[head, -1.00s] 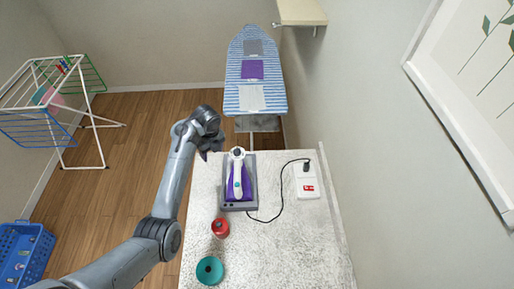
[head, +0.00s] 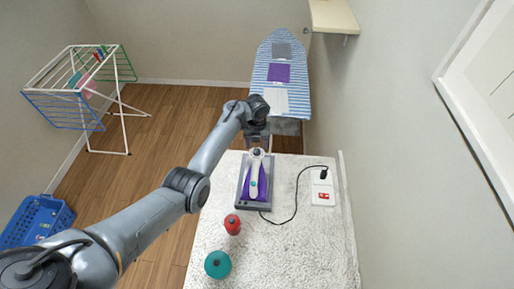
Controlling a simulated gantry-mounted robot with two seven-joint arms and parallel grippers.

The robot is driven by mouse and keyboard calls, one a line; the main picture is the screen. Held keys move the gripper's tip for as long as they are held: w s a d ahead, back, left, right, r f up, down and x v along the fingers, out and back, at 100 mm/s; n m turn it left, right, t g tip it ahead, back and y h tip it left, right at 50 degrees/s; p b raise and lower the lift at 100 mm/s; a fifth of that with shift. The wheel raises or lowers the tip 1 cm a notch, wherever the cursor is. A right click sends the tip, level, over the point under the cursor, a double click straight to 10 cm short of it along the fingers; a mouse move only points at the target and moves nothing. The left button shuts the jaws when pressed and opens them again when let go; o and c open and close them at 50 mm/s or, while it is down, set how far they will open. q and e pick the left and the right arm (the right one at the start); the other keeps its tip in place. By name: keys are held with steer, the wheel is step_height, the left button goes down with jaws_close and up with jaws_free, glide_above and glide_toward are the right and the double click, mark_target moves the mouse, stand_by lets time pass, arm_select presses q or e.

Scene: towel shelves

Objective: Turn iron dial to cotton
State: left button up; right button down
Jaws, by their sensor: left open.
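The purple and white iron (head: 254,180) lies on a grey rest (head: 241,199) on the speckled counter. A light round part, perhaps the dial, shows at its far end; its markings are too small to read. My left gripper (head: 257,139) is open just beyond the far end of the iron, at the counter's far edge. Its fingers are small and partly hidden by the wrist, and I cannot tell whether they touch the iron. My right gripper is not in view.
A black cord runs from the iron to a white socket box (head: 323,188) with a red switch. A red bottle (head: 232,224) and a teal round thing (head: 217,264) stand on the near counter. The ironing board (head: 262,75) is beyond. A drying rack (head: 120,104) stands left.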

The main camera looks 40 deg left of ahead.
mark_target(257, 151)
arm_select(q)
steer(key=shift+f, duration=1.45)
steer(key=shift+c, duration=0.4)
steer(key=c, duration=1)
